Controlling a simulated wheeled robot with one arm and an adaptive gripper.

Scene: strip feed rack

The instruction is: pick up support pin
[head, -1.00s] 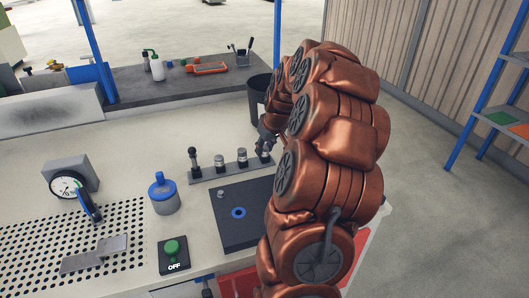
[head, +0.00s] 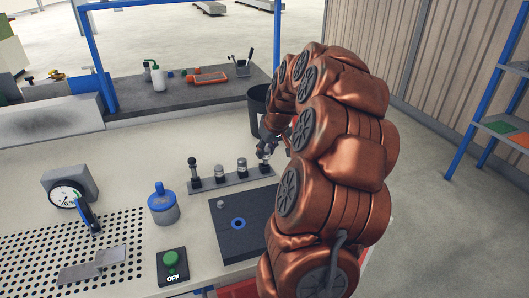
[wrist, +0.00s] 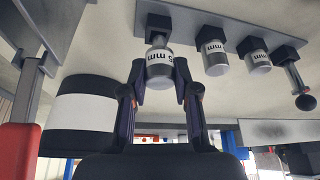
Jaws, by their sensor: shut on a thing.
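The support pin (wrist: 160,66) is a short silver cylinder with a white band lettered in "mm", partly covered by the fingers. It is at the right end of the pin rack (head: 234,178), in line with its black block (wrist: 158,24). A narrow silver neck shows between pin and block; I cannot tell whether it is still seated. My gripper (wrist: 159,78) is shut on the pin, one dark finger on each side. In the head view my gripper (head: 268,146) is at the rack's right end, partly hidden by my arm.
Two similar pins (head: 219,170) (head: 242,166) and a black-knobbed pin (head: 193,172) stand left along the rack. A dark bin (head: 258,104) is behind my gripper. A dark plate (head: 236,228), blue-lidded pot (head: 162,206) and green button box (head: 171,264) are in front.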

